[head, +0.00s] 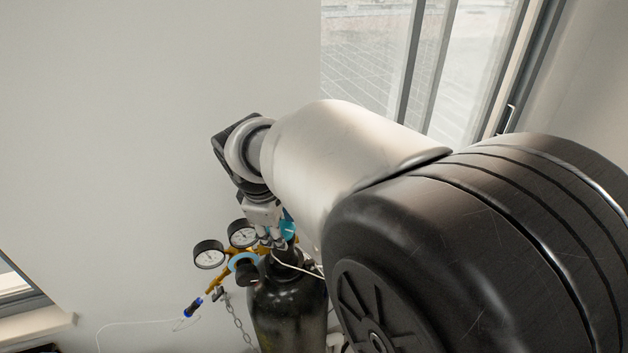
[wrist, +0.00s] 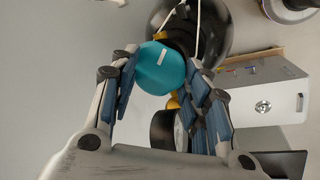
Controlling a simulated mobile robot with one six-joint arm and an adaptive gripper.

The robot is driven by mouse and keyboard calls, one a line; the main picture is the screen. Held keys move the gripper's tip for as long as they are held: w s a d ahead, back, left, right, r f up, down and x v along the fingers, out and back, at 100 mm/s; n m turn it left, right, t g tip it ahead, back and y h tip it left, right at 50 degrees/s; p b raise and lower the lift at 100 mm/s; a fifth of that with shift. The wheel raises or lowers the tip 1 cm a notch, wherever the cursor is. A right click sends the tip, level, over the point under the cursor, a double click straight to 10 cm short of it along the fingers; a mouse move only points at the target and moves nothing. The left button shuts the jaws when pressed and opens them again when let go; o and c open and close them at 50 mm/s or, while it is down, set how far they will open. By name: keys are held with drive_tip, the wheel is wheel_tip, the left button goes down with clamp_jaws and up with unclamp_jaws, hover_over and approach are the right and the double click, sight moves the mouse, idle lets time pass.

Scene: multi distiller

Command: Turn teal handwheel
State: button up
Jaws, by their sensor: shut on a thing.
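The teal handwheel (wrist: 161,68) sits between the two fingers of my gripper (wrist: 160,85) in the wrist view, with a small white mark on its face. The fingers are closed on its two sides near their tips. In the head view only a small part of the teal handwheel (head: 289,229) shows, beside my gripper (head: 272,236) on top of the dark gas cylinder (head: 287,305). The rest of the wheel is hidden behind my gripper and arm. The black cylinder (wrist: 212,38) also shows beyond the wheel in the wrist view.
Two round gauges (head: 209,254) on a brass regulator stand just left of the cylinder top, close to my gripper. A chain (head: 237,322) hangs by the cylinder. A white box (wrist: 265,95) stands at right in the wrist view. The wall at left is bare.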

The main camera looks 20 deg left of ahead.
drive_tip(key=shift+w, duration=0.15)
idle(0.3)
drive_tip(key=o, duration=0.7)
drive_tip(key=shift+o, duration=1.3)
drive_tip(key=shift+w, duration=0.25)
drive_tip(key=shift+o, duration=1.1)
drive_tip(key=shift+s, duration=0.15)
drive_tip(key=v, duration=1.2)
